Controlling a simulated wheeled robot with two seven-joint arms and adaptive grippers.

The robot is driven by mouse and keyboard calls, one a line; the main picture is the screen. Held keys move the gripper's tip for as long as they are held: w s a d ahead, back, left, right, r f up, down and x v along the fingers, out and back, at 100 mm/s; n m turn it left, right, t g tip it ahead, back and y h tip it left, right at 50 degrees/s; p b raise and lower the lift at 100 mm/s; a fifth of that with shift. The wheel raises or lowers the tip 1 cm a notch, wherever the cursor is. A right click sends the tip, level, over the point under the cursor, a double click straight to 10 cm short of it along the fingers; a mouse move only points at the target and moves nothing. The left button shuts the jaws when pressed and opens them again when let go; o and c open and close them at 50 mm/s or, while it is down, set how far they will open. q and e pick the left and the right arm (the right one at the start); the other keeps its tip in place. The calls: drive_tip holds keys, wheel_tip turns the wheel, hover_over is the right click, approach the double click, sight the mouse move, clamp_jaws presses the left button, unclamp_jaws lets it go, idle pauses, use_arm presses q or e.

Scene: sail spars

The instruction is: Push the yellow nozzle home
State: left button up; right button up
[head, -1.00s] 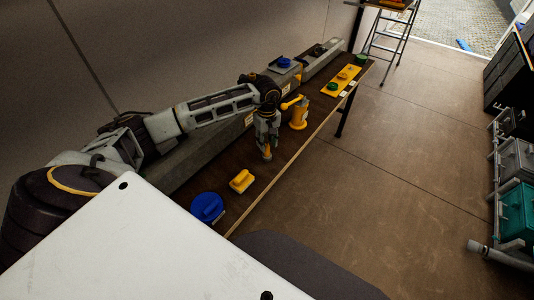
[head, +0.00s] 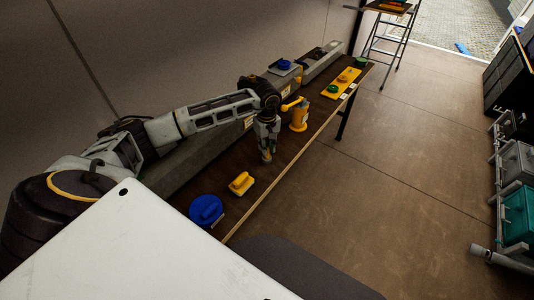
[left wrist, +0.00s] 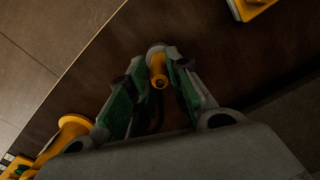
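The yellow nozzle (left wrist: 158,72) shows in the left wrist view as a short yellow tube with a round end, beside a grey rounded part (left wrist: 156,49). My left gripper (left wrist: 157,78) has its green-padded fingers on either side of the nozzle and looks shut on it. In the head view my left gripper (head: 267,157) points down over the dark bench, near its front edge. The fingers hide most of the nozzle there, and I cannot tell how deep it sits. My right gripper is not in view.
A yellow bottle-shaped fitting with a lever (head: 299,119) stands just right of the gripper. A yellow block (head: 241,183) and a blue round piece (head: 206,210) lie nearer on the bench (head: 278,178). A long grey spar runs behind. A yellow plate (head: 341,84) lies farther off.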

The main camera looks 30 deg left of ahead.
use_arm(q)
drive_tip(key=shift+r, duration=0.2)
clamp_jaws()
drive_tip(key=shift+r+p, duration=0.4)
drive_tip(key=shift+r, duration=0.5)
drive_tip(key=shift+r+p, duration=0.55)
drive_tip(key=shift+r, duration=0.6)
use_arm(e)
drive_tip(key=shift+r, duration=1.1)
